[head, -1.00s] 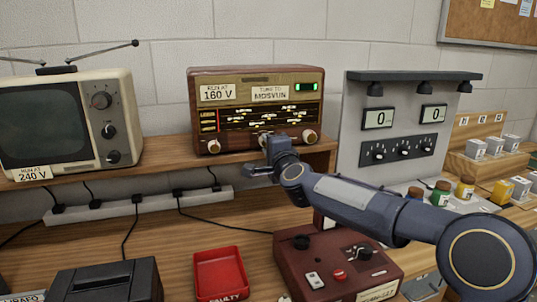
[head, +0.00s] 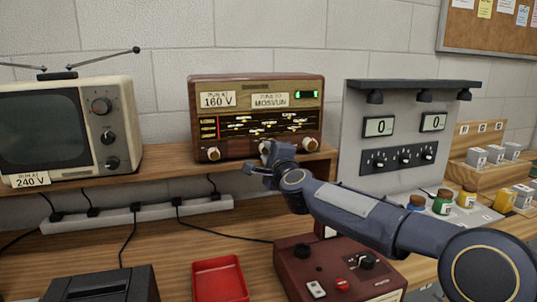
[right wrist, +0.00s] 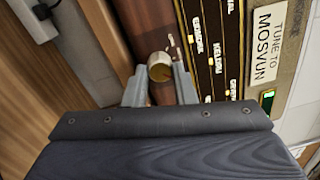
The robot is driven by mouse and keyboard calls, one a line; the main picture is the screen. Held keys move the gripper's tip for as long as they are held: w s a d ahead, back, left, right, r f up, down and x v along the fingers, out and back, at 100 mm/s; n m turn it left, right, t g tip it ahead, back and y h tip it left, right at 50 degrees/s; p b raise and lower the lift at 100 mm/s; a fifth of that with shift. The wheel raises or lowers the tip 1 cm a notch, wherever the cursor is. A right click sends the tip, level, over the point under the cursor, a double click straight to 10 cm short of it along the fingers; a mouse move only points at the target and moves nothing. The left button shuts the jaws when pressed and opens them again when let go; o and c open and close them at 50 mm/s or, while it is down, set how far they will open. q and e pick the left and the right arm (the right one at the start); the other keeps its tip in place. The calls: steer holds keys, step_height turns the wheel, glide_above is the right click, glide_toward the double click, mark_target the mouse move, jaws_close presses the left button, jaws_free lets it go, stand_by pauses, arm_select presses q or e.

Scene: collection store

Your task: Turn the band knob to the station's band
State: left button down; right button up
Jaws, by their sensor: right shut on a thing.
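The brown radio (head: 258,92) stands on the shelf, with a dial window, a lit green indicator and tags reading "RUN AT 160 V" and "TUNE TO MOSVUN". A left knob (head: 213,154) and a right knob (head: 310,144) show on its lower front. My right gripper (head: 257,167) is at the lower front between them and mostly hides a middle knob (head: 265,147). In the right wrist view this knob (right wrist: 160,68) sits between the two fingers of my right gripper (right wrist: 160,82), which is shut on it. The knob's pointer position is unclear. My left gripper is not in view.
A cream television (head: 70,130) stands left on the shelf (head: 165,158). A grey meter panel (head: 400,135) is to the right. Below are a power strip (head: 135,213), a red tray (head: 217,280) and a maroon control box (head: 338,272) under my right arm.

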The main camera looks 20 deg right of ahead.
steer(key=o, duration=1)
steer(key=shift+s, duration=0.1)
steer(key=shift+s, duration=0.35)
steer(key=s+b, duration=0.1)
steer(key=s, duration=0.6)
steer(key=shift+f+b, duration=0.15)
steer(key=shift+b, duration=0.15)
steer(key=shift+d, duration=0.1)
